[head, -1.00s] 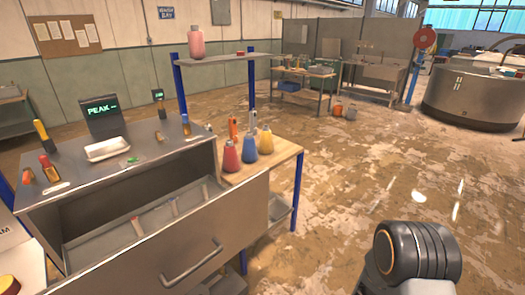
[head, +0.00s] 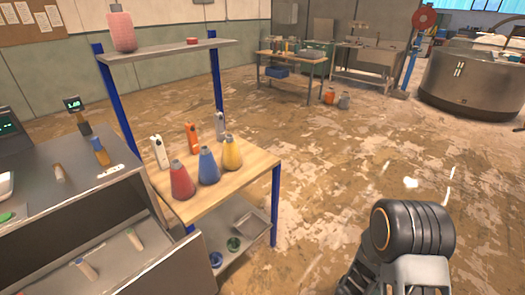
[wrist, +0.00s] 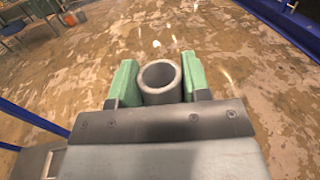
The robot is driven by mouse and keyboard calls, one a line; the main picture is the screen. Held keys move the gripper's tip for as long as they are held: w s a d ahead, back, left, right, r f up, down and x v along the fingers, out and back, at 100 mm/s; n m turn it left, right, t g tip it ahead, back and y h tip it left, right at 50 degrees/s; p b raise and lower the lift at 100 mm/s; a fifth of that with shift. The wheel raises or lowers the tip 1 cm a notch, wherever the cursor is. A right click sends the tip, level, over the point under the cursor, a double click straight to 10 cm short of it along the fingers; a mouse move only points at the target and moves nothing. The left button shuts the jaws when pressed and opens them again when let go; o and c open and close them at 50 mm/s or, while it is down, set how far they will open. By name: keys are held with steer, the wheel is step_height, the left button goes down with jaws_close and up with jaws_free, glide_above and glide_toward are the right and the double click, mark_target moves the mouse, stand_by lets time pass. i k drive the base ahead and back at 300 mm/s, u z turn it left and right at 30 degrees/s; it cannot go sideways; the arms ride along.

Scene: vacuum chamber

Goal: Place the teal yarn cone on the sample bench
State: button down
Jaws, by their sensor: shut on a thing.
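In the wrist view my gripper (wrist: 158,80) is shut, its two green pads either side of a grey, hollow round end. This matches the grey tips of the cones on the bench, so I take it for the top of the teal yarn cone (wrist: 160,88). Its body is hidden below and no teal shows. The head view does not show the gripper. I cannot tell whether this is the sample bench.
Bottles stand behind the cones. A raised shelf (head: 165,52) on blue posts holds a pink bottle (head: 121,28). A metal cabinet (head: 100,215) with an open drawer is at left. Another workbench (head: 290,62) and a large round metal tank (head: 470,82) stand farther back. The middle floor is open.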

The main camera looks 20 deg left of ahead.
mark_target(218, 153)
steer(key=i, duration=2.35)
steer(key=u, duration=3.7)
